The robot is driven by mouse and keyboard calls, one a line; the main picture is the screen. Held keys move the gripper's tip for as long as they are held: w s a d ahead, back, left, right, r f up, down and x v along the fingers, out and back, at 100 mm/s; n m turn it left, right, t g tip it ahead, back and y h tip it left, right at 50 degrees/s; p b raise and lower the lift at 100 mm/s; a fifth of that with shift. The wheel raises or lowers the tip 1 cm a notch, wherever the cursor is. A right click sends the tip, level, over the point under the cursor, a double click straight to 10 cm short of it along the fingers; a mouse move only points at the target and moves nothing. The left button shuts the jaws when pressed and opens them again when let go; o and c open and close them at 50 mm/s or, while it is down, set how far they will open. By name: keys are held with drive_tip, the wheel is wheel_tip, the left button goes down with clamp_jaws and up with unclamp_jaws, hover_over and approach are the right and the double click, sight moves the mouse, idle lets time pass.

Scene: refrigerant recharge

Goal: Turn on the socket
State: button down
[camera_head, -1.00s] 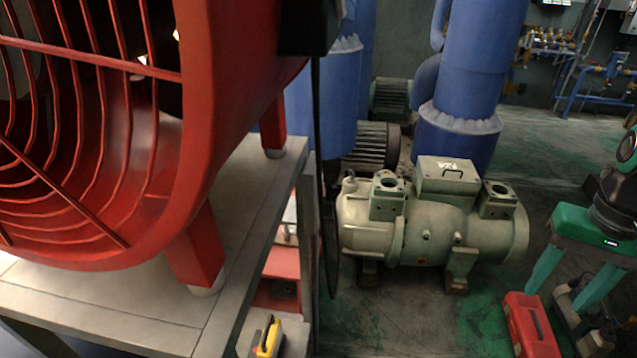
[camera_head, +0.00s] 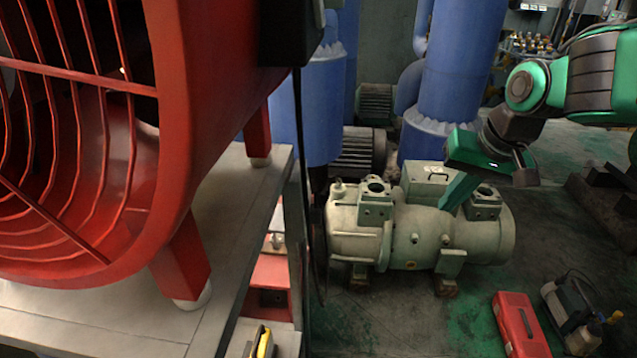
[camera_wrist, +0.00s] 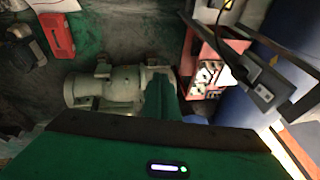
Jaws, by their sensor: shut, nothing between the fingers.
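My gripper (camera_head: 447,203) is green, with its fingers together and empty. It points down and left in front of the beige-green compressor in the head view. In the wrist view the closed fingers (camera_wrist: 161,98) overlap the compressor. I cannot pick out the socket with certainty. A red cart (camera_head: 271,272) stands behind the fan table in the head view. In the wrist view the red cart (camera_wrist: 188,48) holds small white and dark items (camera_wrist: 208,74), too small to tell apart. My gripper is apart from these.
A large red fan (camera_head: 175,120) stands on a grey table (camera_head: 235,210) at left. A dark cable (camera_head: 303,170) hangs beside it. The compressor (camera_head: 405,235) fills the middle floor. A red case (camera_head: 516,325) and a small pump (camera_head: 572,310) stand at right. Blue columns (camera_head: 455,80) rise behind.

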sight(307, 184)
drive_tip(key=w+a+r+n+y, duration=0.1)
drive_tip(key=w+a+r, duration=0.1)
drive_tip(key=a, duration=0.6)
drive_tip(key=w+a+r+n+t+y, duration=0.1)
drive_tip(key=w+a+r+y, duration=0.1)
drive_tip(key=w+a, duration=0.3)
drive_tip(key=a+r, duration=0.1)
drive_tip(key=a, duration=0.2)
drive_tip(key=shift+a+r+t, duration=0.25)
drive_tip(key=shift+r+t, duration=0.05)
drive_tip(key=shift+f, duration=0.1)
drive_tip(key=shift+w+a+f, duration=0.85)
drive_tip(key=shift+a+f, duration=0.4)
drive_tip(key=shift+f, duration=0.2)
drive_tip(key=shift+w+a+f, duration=0.9)
drive_tip(key=shift+a+f, duration=0.3)
drive_tip(key=shift+f, duration=0.2)
drive_tip(key=shift+w+a+f, duration=0.85)
drive_tip(key=shift+a+f, duration=0.4)
drive_tip(key=shift+f, duration=0.2)
